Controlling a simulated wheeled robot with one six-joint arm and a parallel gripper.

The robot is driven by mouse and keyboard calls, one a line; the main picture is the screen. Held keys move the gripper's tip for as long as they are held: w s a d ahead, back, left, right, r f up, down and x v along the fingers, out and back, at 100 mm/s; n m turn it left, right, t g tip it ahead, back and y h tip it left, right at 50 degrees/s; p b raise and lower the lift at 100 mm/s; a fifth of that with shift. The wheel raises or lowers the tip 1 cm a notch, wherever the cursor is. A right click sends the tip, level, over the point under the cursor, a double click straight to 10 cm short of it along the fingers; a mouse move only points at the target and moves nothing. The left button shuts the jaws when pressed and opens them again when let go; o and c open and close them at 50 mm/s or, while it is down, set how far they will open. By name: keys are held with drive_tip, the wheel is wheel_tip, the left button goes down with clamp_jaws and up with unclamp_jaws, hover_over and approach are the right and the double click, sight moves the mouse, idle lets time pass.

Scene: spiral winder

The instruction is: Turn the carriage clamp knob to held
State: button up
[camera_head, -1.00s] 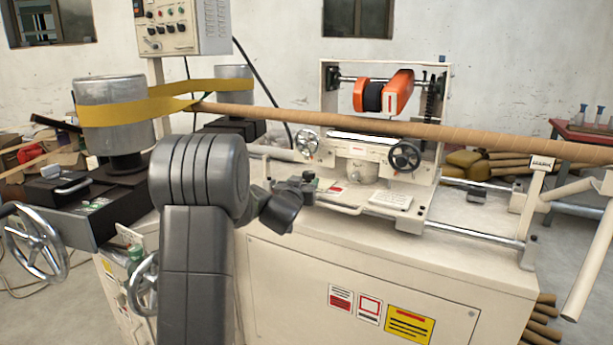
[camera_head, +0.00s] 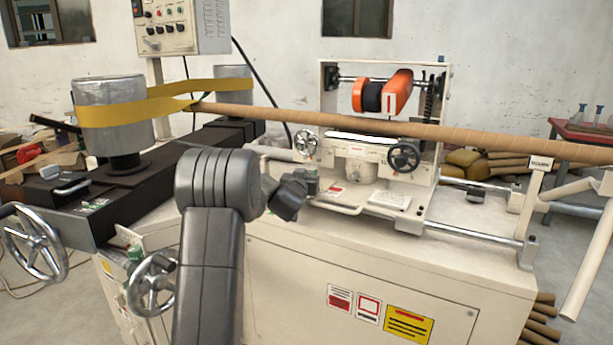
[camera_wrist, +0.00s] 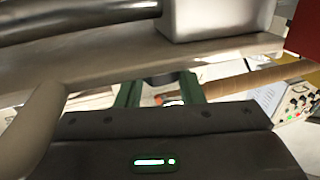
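In the wrist view two green fingers of my gripper (camera_wrist: 160,84) stand apart. A dark rounded piece (camera_wrist: 164,79) shows between their tips, under a pale metal edge; it may be the clamp knob, but I cannot tell for sure. I cannot see whether the fingers touch it. No clamp knob is clear in the head view, and its setting cannot be read.
A long brown paper tube (camera_head: 400,129) runs across above the carriage. A yellow belt (camera_head: 130,110) wraps two grey drums at left. A chrome handwheel (camera_head: 152,286) is beside my arm. The cream cabinet top (camera_head: 470,262) is clear at front right.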

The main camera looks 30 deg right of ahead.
drive_tip(key=shift+c, duration=1.3)
drive_tip(key=shift+r+p, duration=0.2)
drive_tip(key=shift+p, duration=0.5)
